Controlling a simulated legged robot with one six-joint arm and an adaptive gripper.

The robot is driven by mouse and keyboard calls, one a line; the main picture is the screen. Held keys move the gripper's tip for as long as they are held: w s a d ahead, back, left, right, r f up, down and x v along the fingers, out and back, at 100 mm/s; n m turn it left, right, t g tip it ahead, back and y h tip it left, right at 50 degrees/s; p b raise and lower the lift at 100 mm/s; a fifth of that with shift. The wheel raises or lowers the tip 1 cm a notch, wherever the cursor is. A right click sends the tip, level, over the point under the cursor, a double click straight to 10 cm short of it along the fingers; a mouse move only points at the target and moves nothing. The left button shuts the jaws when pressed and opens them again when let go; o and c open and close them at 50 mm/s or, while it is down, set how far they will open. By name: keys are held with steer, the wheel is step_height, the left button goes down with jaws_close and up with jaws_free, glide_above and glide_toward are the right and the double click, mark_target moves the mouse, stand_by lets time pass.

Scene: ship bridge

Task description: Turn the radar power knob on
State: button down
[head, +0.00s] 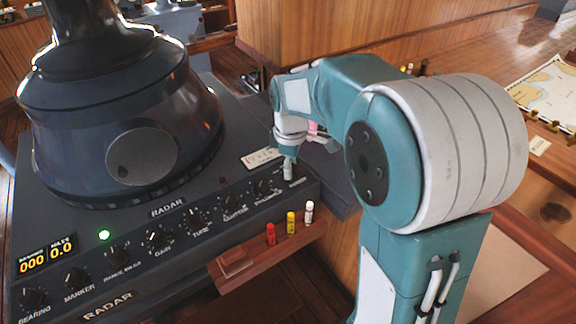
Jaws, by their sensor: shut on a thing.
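The grey radar console (226,186) fills the left of the head view, with a row of labelled black knobs along its sloped front. My gripper (288,172) points down at the right end of that row and is shut on the radar power knob there. The fingers hide most of this knob, so its pointer cannot be read. A green lamp (104,234) glows on the panel, and the orange digital display (47,254) shows 000 and 0.0.
A small wooden shelf (262,256) with red, yellow and white markers sticks out below the knobs, close to my gripper. A wooden cabinet (330,30) stands behind my arm. A chart (545,90) lies on the table at the right.

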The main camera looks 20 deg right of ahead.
steer(key=m, duration=0.3)
steer(key=shift+s+d+f+m, duration=0.1)
steer(key=shift+d+f+m, duration=0.1)
steer(key=shift+m, duration=2.4)
steer(key=shift+c, duration=1.7)
jaws_free()
steer(key=shift+r, duration=0.1)
steer(key=shift+a+r, duration=0.1)
steer(key=shift+r, duration=0.25)
step_height(320, 180, up, 11)
